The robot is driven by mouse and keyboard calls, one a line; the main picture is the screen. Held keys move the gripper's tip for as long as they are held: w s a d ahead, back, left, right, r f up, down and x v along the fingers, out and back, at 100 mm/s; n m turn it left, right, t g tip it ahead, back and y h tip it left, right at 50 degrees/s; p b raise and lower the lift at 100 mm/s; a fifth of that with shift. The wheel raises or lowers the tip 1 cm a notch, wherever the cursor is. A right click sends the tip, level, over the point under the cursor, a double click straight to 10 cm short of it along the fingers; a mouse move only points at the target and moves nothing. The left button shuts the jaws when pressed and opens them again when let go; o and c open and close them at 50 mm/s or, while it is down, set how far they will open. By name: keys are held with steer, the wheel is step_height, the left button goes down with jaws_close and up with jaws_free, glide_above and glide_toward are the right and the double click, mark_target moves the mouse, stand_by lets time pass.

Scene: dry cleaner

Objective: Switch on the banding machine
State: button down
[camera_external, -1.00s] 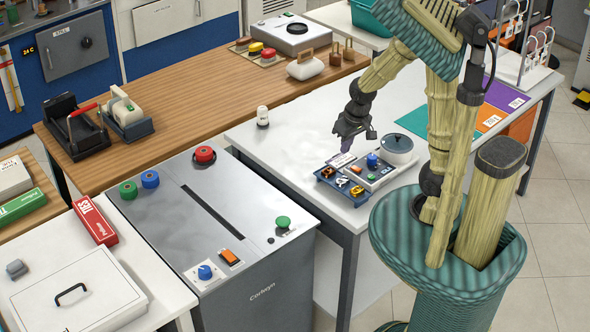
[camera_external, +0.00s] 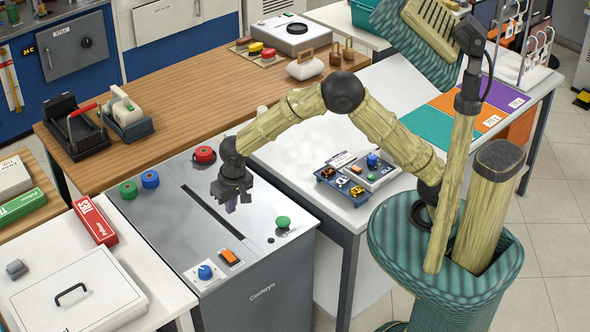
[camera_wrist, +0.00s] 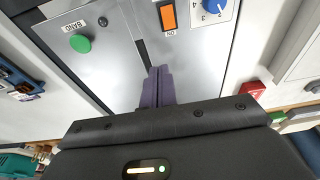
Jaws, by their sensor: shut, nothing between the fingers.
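The banding machine (camera_external: 262,264) is a grey cabinet with a long dark slot in its top. An orange rocker switch (camera_external: 229,257) sits near its front edge beside a blue dial (camera_external: 205,272). In the wrist view the orange switch (camera_wrist: 168,17) is labelled ON, with the numbered blue dial (camera_wrist: 214,5) to its right and a green button (camera_wrist: 80,43) labelled BAND to its left. My gripper (camera_external: 231,206) points down above the machine top, behind the switch and apart from it. Its purple fingers (camera_wrist: 158,84) are shut and empty.
Red (camera_external: 204,154), blue (camera_external: 150,179) and green (camera_external: 128,189) round knobs stand along the machine's back. A white table (camera_external: 300,145) with a small tray of parts (camera_external: 340,187) is to the right. A red box (camera_external: 94,220) lies at left.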

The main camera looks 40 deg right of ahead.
mark_target(222, 253)
steer(key=a, duration=0.1)
steer(key=s+a, duration=0.1)
steer(key=a+f, duration=0.1)
steer(key=shift+s+a, duration=0.2)
steer(key=shift+a, duration=0.2)
steer(key=shift+f, duration=0.1)
steer(key=w+f+p, duration=0.1)
steer(key=f, duration=0.7)
steer(key=w+f+p, duration=0.1)
steer(key=f, duration=0.3)
steer(key=shift+w+d+f+p, duration=0.1)
steer(key=shift+w+f+p, duration=0.25)
steer(key=shift+f, duration=0.35)
steer(key=shift+s+f, duration=0.1)
steer(key=shift+s, duration=0.05)
steer(key=shift+w, duration=0.2)
